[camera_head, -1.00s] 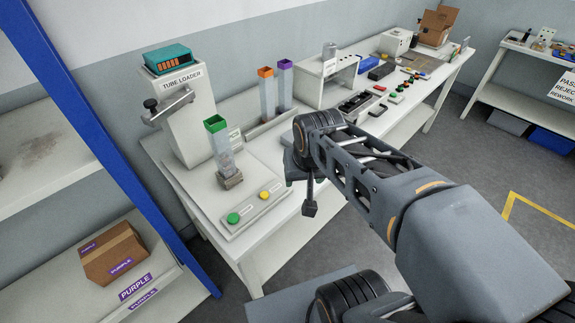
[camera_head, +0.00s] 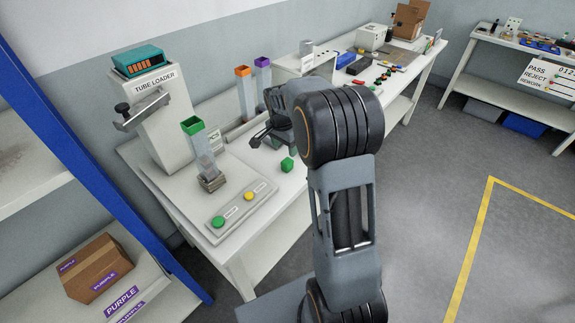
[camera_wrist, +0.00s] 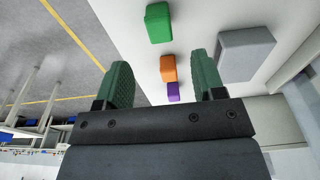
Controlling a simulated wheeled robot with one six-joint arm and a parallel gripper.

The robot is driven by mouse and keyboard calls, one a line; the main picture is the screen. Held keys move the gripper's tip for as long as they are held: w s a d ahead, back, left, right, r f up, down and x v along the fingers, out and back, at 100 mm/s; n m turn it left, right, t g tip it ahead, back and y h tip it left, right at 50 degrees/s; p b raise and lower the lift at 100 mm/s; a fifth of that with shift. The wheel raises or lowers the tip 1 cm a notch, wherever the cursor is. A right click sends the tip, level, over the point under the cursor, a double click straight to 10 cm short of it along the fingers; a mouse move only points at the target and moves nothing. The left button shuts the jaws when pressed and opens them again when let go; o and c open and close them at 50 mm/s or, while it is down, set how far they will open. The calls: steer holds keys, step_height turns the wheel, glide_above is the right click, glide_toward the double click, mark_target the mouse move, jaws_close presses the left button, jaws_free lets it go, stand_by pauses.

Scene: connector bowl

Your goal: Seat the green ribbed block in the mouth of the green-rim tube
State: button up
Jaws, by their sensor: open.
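The green block (camera_head: 287,164) sits on the white table, to the right of the green-rim tube (camera_head: 204,160). The block also shows in the wrist view (camera_wrist: 158,23), beyond my fingertips; its ribs are too small to make out. The tube stands upright in a small grey base, and its green rim faces up. My gripper (camera_head: 268,133) is over the table between the tube and my arm, behind the block in the head view. In the wrist view my gripper (camera_wrist: 160,62) is open, with green pads apart and nothing between them.
An orange block (camera_wrist: 168,68) and a purple block (camera_wrist: 173,92) line up with the green one. Orange-rim (camera_head: 246,95) and purple-rim (camera_head: 262,80) tubes stand behind. The tube loader (camera_head: 160,120) is at left, and a button panel (camera_head: 232,212) is in front.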

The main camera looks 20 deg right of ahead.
mark_target(287, 161)
steer(key=shift+w+d+f+p, duration=0.1)
steer(key=shift+d+f+p, duration=0.1)
steer(key=shift+f, duration=1.2)
steer(key=shift+d+f+p, duration=0.1)
steer(key=shift+f+p, duration=0.1)
steer(key=shift+f, duration=1.15)
steer(key=shift+w+d+f+p, duration=0.1)
steer(key=shift+f+p, duration=0.1)
steer(key=shift+f, duration=1.2)
steer(key=c, duration=1)
